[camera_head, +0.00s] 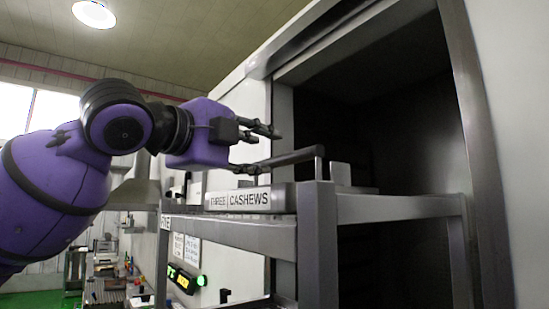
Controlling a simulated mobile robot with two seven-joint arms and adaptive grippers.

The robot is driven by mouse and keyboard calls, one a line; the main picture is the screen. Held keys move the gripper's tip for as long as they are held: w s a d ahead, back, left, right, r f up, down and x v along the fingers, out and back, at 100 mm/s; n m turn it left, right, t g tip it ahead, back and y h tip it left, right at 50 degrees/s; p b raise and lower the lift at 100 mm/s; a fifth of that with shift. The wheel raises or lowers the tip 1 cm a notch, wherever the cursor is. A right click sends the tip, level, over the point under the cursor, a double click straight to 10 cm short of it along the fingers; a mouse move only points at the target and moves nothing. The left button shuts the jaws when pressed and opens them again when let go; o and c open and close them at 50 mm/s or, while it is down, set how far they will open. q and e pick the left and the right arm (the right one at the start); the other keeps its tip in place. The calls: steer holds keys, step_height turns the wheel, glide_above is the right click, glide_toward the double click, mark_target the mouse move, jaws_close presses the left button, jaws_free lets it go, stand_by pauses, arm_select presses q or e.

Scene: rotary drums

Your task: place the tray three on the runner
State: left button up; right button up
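The tray three (281,198) is a grey metal tray with a front label reading "THREE | CASHEWS". It sits at the top of a grey metal frame with rails (245,234), which may be the runner. A dark handle bar (292,158) stands above the tray. My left gripper (268,149) is open, with its fingers spread one above the other near the left end of the handle. I cannot tell whether the lower finger touches the handle. The tray's far part is hidden behind the frame post. My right gripper is not in view.
A large machine with a dark open chamber (415,130) stands behind and right of the frame. A frame post (318,245) stands in front. A lit display panel (184,280) and a cluttered bench (108,285) are at the lower left.

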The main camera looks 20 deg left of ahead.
arm_select(q)
steer(key=shift+v, duration=2.15)
